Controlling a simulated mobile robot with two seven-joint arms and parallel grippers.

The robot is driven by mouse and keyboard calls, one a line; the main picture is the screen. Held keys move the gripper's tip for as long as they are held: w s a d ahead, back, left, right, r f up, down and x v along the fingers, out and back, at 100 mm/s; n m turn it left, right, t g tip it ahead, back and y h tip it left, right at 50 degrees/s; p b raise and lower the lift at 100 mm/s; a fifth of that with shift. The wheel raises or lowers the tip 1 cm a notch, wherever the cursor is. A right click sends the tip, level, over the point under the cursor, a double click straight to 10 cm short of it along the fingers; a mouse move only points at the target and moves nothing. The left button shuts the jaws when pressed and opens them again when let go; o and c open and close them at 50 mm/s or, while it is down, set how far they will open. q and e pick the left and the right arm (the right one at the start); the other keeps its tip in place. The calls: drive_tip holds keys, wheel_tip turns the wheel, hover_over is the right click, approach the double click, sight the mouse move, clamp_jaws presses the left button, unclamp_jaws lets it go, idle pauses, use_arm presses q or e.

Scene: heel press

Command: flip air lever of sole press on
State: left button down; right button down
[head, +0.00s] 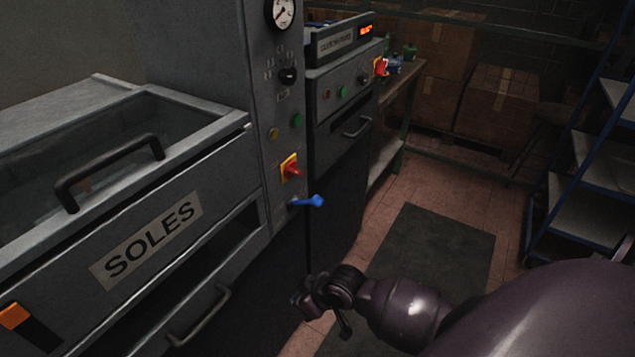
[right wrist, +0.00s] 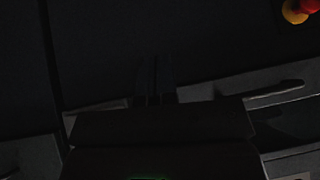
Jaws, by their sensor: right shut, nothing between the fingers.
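The sole press stands at the left in the head view, with a panel labelled SOLES (head: 148,240). My left gripper is not in view.
A black drawer handle (head: 201,316) and a lid handle (head: 108,172) stick out from the press. A second machine (head: 340,90) stands behind the column. A dark floor mat (head: 435,245) and a blue step ladder (head: 590,165) are at the right. Boxes (head: 497,105) stand at the back.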

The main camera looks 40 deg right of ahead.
drive_tip(key=w+d+r+g+p, duration=0.1)
drive_tip(key=w+d+r, duration=0.4)
drive_tip(key=r, duration=0.5)
drive_tip(key=w+d+r+g+h+p, duration=0.1)
drive_tip(key=w+d+r+g, duration=0.2)
drive_tip(key=w+d+r, duration=0.3)
drive_tip(key=w+d+r+g+h+p, duration=0.1)
drive_tip(key=w+d+r, duration=0.5)
drive_tip(key=r, duration=0.8)
drive_tip(key=shift+w+d+g+p, duration=0.15)
drive_tip(key=shift+w+g+p, duration=0.25)
drive_tip(key=shift+g+p, duration=0.15)
hover_over(306, 202)
drive_tip(key=s+d, duration=0.1)
drive_tip(key=d, duration=0.1)
drive_tip(key=shift+s+d+f, duration=0.1)
drive_tip(key=shift+f, duration=6.45)
drive_tip(key=shift+s+f, duration=0.1)
